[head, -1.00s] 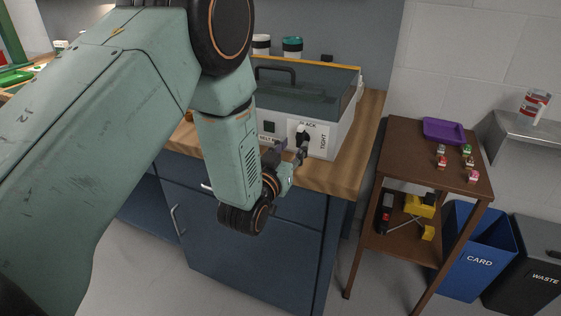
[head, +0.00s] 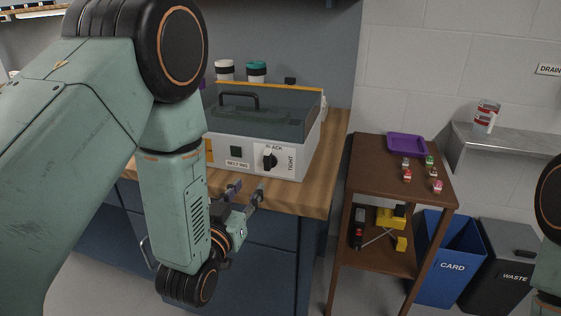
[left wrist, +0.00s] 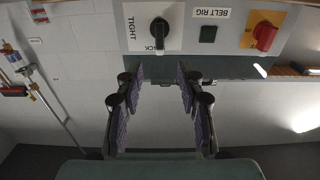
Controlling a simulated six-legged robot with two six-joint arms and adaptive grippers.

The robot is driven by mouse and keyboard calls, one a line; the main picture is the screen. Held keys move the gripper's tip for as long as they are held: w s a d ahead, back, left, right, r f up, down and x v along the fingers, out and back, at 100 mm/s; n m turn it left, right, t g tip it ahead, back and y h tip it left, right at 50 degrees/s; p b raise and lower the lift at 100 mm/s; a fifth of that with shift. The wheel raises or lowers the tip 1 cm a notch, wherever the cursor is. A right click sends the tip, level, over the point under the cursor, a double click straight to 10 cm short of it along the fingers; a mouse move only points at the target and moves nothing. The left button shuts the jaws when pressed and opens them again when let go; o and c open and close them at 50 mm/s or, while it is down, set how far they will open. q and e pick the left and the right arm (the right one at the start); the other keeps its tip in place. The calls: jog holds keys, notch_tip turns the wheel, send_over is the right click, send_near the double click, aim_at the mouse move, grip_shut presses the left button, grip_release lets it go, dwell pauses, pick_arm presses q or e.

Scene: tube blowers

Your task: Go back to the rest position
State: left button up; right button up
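My left gripper (head: 247,192) is open and empty in front of the white control box (head: 225,152), apart from it and below its black knob (head: 270,159). That view also shows the black knob (left wrist: 159,28), the BELT RIG label and a red knob (left wrist: 264,36) on an orange plate. Part of my right arm shows at the right edge of the head view; its gripper is out of sight.
The box stands on a wooden-topped counter (head: 318,190) with dark blue cabinets. To the right are a brown shelf table (head: 375,160) with a purple tray (head: 406,143), a blue CARD bin (head: 440,262), a dark WASTE bin (head: 505,272) and a steel wall shelf (head: 500,140).

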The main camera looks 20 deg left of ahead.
pick_arm(q)
jog(key=s+a+f+g, duration=0.1)
jog(key=s+f+g, duration=0.45)
jog(key=f, duration=0.35)
jog(key=s+f+g, duration=0.4)
jog(key=s+f, duration=0.2)
jog(key=f, duration=0.3)
jog(key=s+f+g, duration=0.4)
jog(key=s+f, duration=0.1)
jog(key=s, duration=0.7)
jog(key=s+f+g, duration=0.4)
jog(key=s+f, duration=0.1)
jog(key=s, duration=0.7)
jog(key=shift+a+n+y, duration=0.3)
jog(key=shift+a+n, duration=0.05)
jog(key=shift+n, duration=0.05)
